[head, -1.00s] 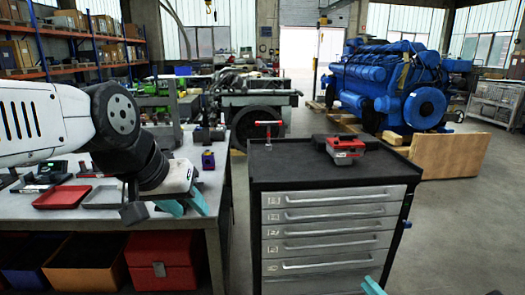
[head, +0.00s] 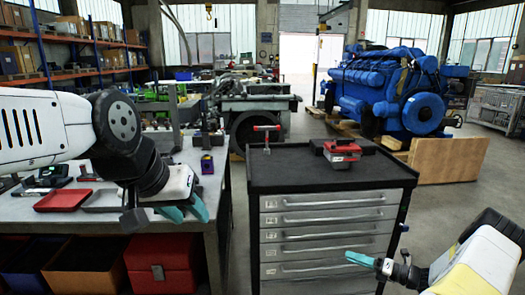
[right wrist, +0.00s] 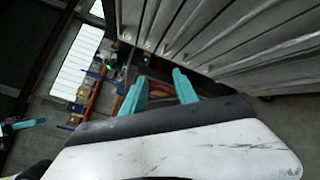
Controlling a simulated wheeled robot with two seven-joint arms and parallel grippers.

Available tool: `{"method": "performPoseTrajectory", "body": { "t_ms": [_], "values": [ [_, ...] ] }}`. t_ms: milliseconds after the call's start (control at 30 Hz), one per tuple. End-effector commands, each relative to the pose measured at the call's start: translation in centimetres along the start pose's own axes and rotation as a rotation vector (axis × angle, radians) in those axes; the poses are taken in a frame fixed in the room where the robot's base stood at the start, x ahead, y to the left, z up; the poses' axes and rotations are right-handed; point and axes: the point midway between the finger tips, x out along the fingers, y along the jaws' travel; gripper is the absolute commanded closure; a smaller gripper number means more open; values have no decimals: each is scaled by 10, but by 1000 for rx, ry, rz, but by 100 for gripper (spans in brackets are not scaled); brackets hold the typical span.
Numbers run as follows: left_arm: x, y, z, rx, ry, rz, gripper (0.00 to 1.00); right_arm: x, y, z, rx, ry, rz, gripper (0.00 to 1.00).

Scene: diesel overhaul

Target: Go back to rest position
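My left gripper (head: 186,212) has teal fingers and hangs at the front right edge of the workbench, left of the tool cabinet. Its fingers look apart, with nothing seen between them. My right gripper (head: 358,258) is low in front of the cabinet's drawers, at the lower right of the head view. In the right wrist view, the right gripper (right wrist: 160,90) shows two teal fingers spread apart, with nothing between them.
The tool cabinet (head: 330,186) carries a red-handled tool (head: 267,136) and a red-and-grey device (head: 342,151). The workbench (head: 180,232) holds a red tray (head: 62,200) and a small purple-and-yellow item (head: 207,164). A blue engine (head: 385,85) stands behind; floor at right is open.

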Motion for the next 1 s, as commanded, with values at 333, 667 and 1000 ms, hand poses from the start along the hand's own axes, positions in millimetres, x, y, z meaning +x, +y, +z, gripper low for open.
{"method": "performPoseTrajectory", "body": {
  "t_ms": [333, 667, 1000],
  "values": [
    [0, 0, 0, 0, 0, 0, 60, 57, 157, 40, -678, 544, 67, 65],
    [0, 0, 0, 0, 0, 0, 60, 66, 300, 37, -1360, 962, 217, 65],
    [0, 0, 0, 0, 0, 0, 60, 38, 421, 10, -2080, 1297, 425, 65]
  ]
}}
